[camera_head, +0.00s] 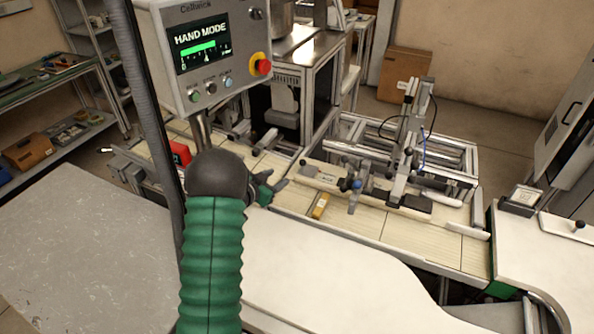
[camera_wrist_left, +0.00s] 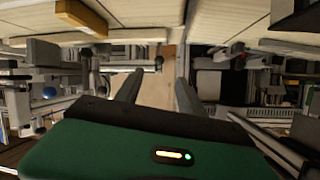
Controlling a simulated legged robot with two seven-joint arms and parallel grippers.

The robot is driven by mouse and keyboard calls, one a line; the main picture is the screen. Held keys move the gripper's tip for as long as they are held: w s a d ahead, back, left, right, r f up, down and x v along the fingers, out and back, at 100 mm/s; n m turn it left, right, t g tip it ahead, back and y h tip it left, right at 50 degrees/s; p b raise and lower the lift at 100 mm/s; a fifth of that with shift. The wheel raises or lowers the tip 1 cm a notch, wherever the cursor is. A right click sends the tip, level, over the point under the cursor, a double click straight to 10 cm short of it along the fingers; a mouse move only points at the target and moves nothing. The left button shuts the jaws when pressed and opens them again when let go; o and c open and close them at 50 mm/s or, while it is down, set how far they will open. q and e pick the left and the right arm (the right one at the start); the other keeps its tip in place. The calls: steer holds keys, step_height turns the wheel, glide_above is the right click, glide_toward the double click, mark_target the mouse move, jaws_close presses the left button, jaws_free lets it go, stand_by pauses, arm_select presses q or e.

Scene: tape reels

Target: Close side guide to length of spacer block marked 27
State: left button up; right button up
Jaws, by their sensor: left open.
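A yellow block (camera_head: 321,206) lies on the pale conveyor slats, just in front of a long metal guide rail (camera_head: 345,188). Any number on it is too small to read. It also shows as a yellow-brown block (camera_wrist_left: 82,17) at the upper left of the left wrist view. My left gripper (camera_head: 270,187) is to the left of the block and apart from it, partly behind my green sleeved arm. In the left wrist view its two dark fingers (camera_wrist_left: 158,88) are spread with nothing between them. My right gripper is out of view.
A control box (camera_head: 205,50) reading HAND MODE, with a red stop button (camera_head: 263,67), stands behind my left arm. A red part (camera_head: 180,152) sits on the conveyor at left. The pale front table (camera_head: 330,280) is clear.

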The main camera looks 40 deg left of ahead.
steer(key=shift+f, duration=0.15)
arm_select(q)
steer(key=v, duration=0.2)
steer(key=shift+s+r, duration=0.1)
steer(key=shift+s, duration=0.2)
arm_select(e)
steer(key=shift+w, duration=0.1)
